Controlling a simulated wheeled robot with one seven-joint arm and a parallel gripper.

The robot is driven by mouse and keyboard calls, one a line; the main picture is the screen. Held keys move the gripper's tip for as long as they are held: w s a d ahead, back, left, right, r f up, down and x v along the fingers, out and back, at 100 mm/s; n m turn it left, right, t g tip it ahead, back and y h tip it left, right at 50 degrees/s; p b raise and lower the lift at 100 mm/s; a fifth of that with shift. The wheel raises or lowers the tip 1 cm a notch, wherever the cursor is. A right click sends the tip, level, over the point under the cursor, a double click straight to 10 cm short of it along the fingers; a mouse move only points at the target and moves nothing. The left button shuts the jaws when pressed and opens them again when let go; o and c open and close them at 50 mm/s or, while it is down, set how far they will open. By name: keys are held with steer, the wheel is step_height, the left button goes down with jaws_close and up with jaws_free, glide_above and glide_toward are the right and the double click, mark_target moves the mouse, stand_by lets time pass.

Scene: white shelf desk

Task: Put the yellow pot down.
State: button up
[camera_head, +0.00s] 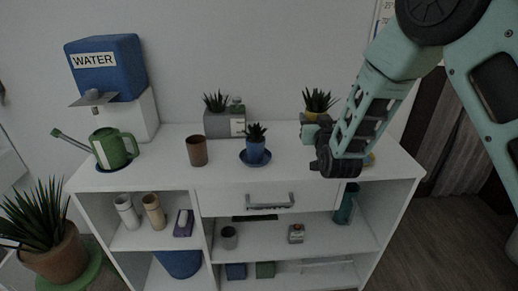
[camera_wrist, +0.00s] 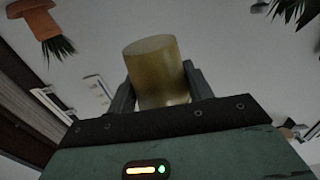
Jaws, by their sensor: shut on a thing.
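The yellow pot (camera_wrist: 155,72) is a smooth cylinder between the two fingers of my gripper (camera_wrist: 160,88) in the wrist view. That view looks upside down, and the pot's end face shows clear of any surface. In the head view, a spiky green plant (camera_head: 318,99) rises from the yellow pot (camera_head: 312,116), which is mostly hidden by my gripper (camera_head: 314,123). My gripper is shut on the pot, over the right part of the white desk (camera_head: 225,170). The gap below the pot is hidden by my wrist.
A yellow edge (camera_head: 370,158), perhaps a saucer, shows behind my arm on the desk. A blue pot (camera_head: 255,153) stands on a blue saucer, left of my gripper. A grey box (camera_head: 218,124), a brown cup (camera_head: 197,151) and a green watering can (camera_head: 110,150) stand further left.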

step_height(320, 180, down, 10)
steer(key=shift+r, duration=0.1)
stand_by(0.4)
steer(key=shift+f+b, duration=0.25)
steer(key=shift+b, duration=0.05)
steer(key=o, duration=1.2)
steer(key=shift+c, duration=0.2)
steer(key=shift+r, duration=0.1)
